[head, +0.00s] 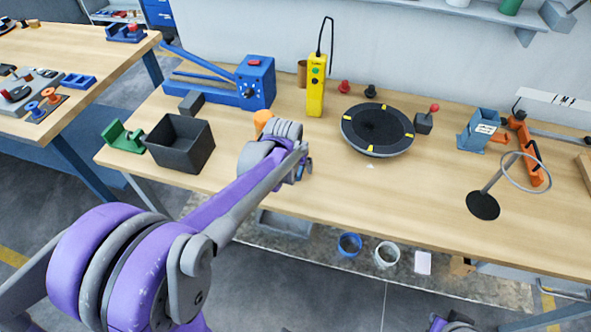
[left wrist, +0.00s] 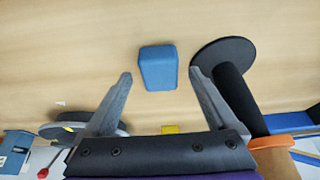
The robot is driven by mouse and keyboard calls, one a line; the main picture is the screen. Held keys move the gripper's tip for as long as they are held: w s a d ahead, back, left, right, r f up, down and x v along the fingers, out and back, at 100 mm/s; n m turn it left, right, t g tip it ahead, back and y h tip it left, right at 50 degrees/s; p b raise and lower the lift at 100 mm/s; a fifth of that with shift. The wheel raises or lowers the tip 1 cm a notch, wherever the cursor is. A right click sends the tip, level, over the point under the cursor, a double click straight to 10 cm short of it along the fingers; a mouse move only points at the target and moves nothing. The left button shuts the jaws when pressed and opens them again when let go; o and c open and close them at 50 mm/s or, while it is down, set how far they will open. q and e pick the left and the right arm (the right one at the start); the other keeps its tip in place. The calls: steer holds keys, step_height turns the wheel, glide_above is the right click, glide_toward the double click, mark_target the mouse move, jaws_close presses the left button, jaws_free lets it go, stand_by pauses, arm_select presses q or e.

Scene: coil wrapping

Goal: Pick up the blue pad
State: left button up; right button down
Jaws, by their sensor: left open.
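The blue pad (left wrist: 158,67) is a small blue block on the wooden tabletop in the left wrist view. It lies ahead of my left gripper (left wrist: 160,74), centred between the two grey fingertips. The fingers are spread apart with nothing held between them. In the head view my left gripper (head: 300,172) is over the middle of the workbench, and the arm and gripper mostly hide the pad. My right gripper is not in view.
A black disc with a post (left wrist: 222,62) stands close by the right-hand finger in the wrist view. On the workbench (head: 380,195) are a black turntable (head: 377,128), a yellow control box (head: 316,88), a black bin (head: 180,145) and a ring stand (head: 484,204). The front centre-right is clear.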

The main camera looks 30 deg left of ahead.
mark_target(295, 169)
arm_select(q)
steer(key=shift+f, duration=0.15)
jaws_close()
stand_by(0.4)
step_height(295, 169, up, 10)
steer(key=shift+p, duration=0.4)
